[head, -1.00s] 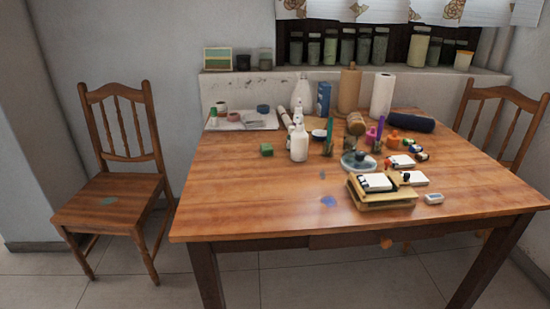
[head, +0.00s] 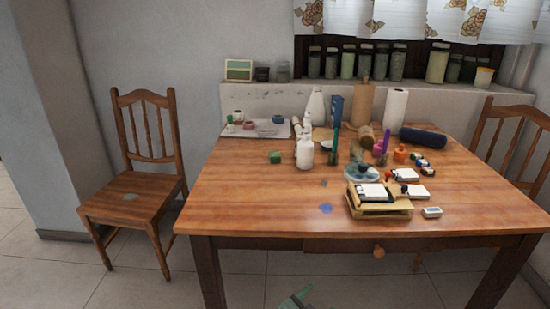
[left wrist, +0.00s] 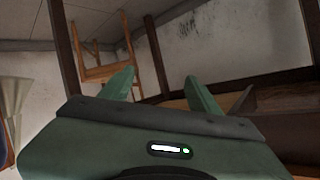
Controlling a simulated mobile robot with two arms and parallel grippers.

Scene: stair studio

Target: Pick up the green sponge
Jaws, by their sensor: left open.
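The green sponge (head: 275,157) is a small green block lying on the left half of the wooden table, left of the white bottles. It is apart from the grippers, and its top and front show clearly. My left gripper (left wrist: 160,82) is open in the left wrist view, with its two green fingers apart and nothing between them. A small green-grey part of a gripper shows at the bottom edge of the head view, low in front of the table; I cannot tell which arm it belongs to. The sponge is not seen in the left wrist view.
The wooden table (head: 265,215) has a clear front left area. White bottles (head: 304,150) stand right of the sponge, and a white tray (head: 247,132) with tape rolls lies behind it. A wooden chair (head: 135,195) stands left of the table. Stamps and a wooden box crowd the right.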

